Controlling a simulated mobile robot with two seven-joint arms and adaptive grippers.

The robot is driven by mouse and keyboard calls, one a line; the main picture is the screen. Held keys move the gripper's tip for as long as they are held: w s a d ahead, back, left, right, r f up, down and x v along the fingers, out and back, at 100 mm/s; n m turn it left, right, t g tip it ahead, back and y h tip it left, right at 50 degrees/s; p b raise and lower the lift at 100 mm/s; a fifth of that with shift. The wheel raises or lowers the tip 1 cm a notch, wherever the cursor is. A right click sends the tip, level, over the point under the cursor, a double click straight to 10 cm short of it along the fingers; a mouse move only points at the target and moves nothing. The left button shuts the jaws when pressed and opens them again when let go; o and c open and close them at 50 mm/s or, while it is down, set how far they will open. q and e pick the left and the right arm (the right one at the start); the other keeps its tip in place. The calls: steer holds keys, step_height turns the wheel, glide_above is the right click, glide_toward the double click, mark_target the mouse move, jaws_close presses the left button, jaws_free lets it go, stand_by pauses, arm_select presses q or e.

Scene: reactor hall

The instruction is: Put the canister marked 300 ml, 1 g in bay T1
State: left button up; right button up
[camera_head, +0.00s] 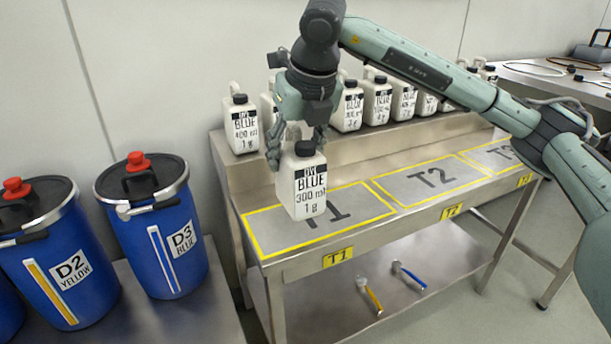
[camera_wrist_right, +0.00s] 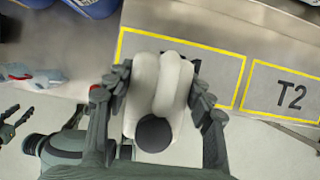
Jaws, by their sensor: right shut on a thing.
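The white canister (camera_head: 310,185) has a black cap and a label reading BLUE, 300 ml, 1 g. My right gripper (camera_head: 299,145) is shut on it near the top and holds it upright over bay T1 (camera_head: 364,208). I cannot tell whether its base touches the bay. In the right wrist view the canister (camera_wrist_right: 158,95) sits between the two fingers, cap toward the camera, and partly hides the T1 marking. My left gripper (camera_wrist_right: 18,120) shows at the left edge of that view, fingers apart and empty.
Several similar canisters (camera_head: 377,99) stand on the raised shelf behind. Bay T2 (camera_head: 430,178) is empty. Blue drums D2 (camera_head: 50,250) and D3 (camera_head: 160,232) stand at the left. Two tools (camera_head: 408,275) lie on the lower shelf.

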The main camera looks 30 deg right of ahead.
arm_select(q)
steer(key=shift+x, duration=1.05)
arm_select(e)
steer(key=w+d+f, duration=0.3)
steer(key=f, duration=0.4)
steer(key=shift+w+d, duration=0.15)
steer(key=shift+d, duration=0.15)
steer(key=o, duration=1.5)
arm_select(q)
steer(key=shift+s+d+r, duration=0.1)
steer(key=shift+s+r, duration=0.1)
steer(key=shift+r, duration=0.15)
arm_select(e)
steer(key=shift+o, duration=0.2)
